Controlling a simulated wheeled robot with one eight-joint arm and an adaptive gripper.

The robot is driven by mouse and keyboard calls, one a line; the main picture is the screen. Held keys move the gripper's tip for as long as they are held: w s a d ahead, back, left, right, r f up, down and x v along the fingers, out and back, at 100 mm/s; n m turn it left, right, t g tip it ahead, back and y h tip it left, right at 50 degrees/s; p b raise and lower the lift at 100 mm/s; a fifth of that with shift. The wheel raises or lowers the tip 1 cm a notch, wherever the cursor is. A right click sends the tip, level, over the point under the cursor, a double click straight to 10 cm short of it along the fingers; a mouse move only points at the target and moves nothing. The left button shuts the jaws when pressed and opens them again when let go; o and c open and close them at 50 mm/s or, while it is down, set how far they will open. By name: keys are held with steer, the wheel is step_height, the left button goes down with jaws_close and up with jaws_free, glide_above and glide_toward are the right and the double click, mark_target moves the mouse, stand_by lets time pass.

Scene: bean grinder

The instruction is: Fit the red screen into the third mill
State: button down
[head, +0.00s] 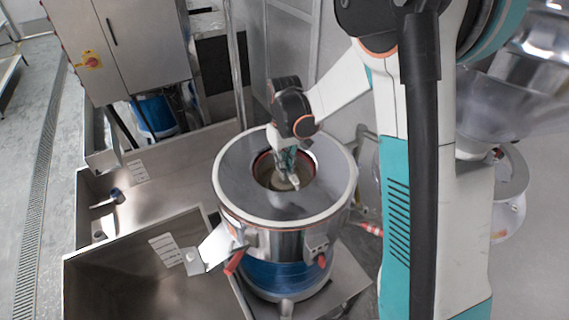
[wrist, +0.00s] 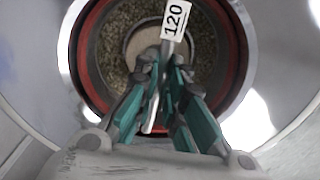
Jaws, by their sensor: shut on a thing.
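The mill under my gripper is a round steel drum (head: 232,178) with a wide flat top, a round mouth and a blue lower part. A red ring, the rim of the red screen (wrist: 77,52), lies around the mouth in the wrist view; a red edge also shows in the head view (head: 257,160). My gripper (head: 288,180) points down into the mouth. In the wrist view my gripper (wrist: 165,65) is shut on a thin grey handle with a white tag (wrist: 175,20) reading 120. The handle's join to the red rim is hidden. I cannot tell whether the rim is fully seated.
Steel bins (head: 150,262) stand at the left of the mill. A grey cabinet (head: 125,40) and a blue drum (head: 155,115) are behind at the left. Another steel machine (head: 510,185) is at the right. Red-handled clamps (head: 234,262) stick out from the mill's side.

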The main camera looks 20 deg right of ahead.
steer(key=c, duration=1.9)
jaws_free()
steer(key=shift+w+f, duration=0.1)
steer(key=shift+w, duration=0.15)
steer(key=shift+o, duration=1.1)
steer(key=shift+w+f, duration=0.15)
steer(key=shift+w, duration=0.25)
steer(key=shift+s, duration=0.35)
steer(key=shift+w+r, duration=0.1)
steer(key=shift+r, duration=0.35)
step_height(320, 180, up, 10)
steer(key=s+r+m+t, duration=0.1)
steer(key=s+r+t, duration=0.2)
steer(key=s+r, duration=0.7)
steer(key=s+f+m+t, duration=0.1)
steer(key=s+f+t, duration=0.2)
steer(key=s, duration=1)
steer(key=shift+s+f+t+b, duration=0.3)
steer(key=shift+f+t+b, duration=0.1)
steer(key=shift+t, duration=0.2)
